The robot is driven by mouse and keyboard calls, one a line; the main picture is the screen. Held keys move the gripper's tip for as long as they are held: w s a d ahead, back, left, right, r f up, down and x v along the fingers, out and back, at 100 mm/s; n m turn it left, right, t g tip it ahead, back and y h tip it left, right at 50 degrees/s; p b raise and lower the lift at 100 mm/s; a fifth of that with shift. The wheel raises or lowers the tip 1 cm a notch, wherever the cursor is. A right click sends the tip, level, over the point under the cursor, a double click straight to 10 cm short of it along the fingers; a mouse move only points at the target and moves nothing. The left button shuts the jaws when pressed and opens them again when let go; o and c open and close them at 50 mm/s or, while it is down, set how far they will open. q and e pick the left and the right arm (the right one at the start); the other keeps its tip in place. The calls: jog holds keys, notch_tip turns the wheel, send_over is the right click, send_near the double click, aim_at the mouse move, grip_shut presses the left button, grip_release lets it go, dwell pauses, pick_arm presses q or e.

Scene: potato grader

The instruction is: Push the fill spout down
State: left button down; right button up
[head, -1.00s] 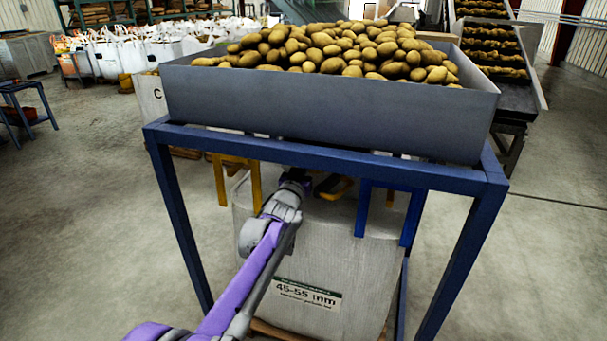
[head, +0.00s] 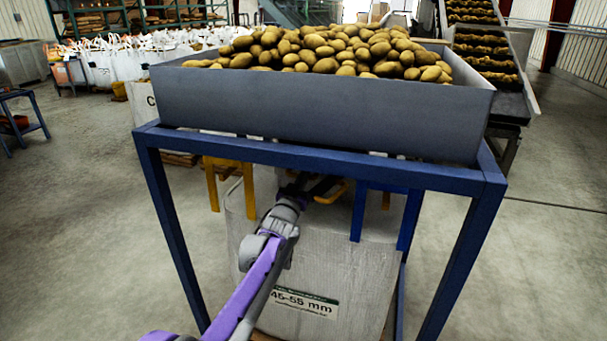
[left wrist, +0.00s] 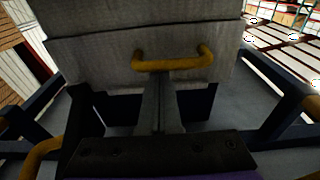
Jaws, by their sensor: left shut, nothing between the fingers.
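The fill spout under the grey hopper is mostly hidden in the head view; I cannot make out its outline. A yellow handle (head: 338,194) shows there in the shadow above the big bag. In the left wrist view the curved yellow handle (left wrist: 172,64) stands against a pale grey surface. My left gripper (head: 322,186) is under the hopper, beside the handle. In the left wrist view its shut, empty fingers (left wrist: 158,82) point at the middle of the handle; I cannot tell whether they touch. My right gripper is out of view.
The grey hopper (head: 310,118) full of potatoes sits on a blue frame (head: 325,172), whose legs flank my arm. The labelled bag (head: 325,265) stands below. Yellow brackets (head: 249,190) and blue brackets (head: 359,212) hang at the sides.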

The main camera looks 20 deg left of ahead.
pick_arm(q)
notch_tip(320, 180, down, 6)
jog(key=shift+f+b, duration=0.1)
jog(key=shift+b, duration=0.55)
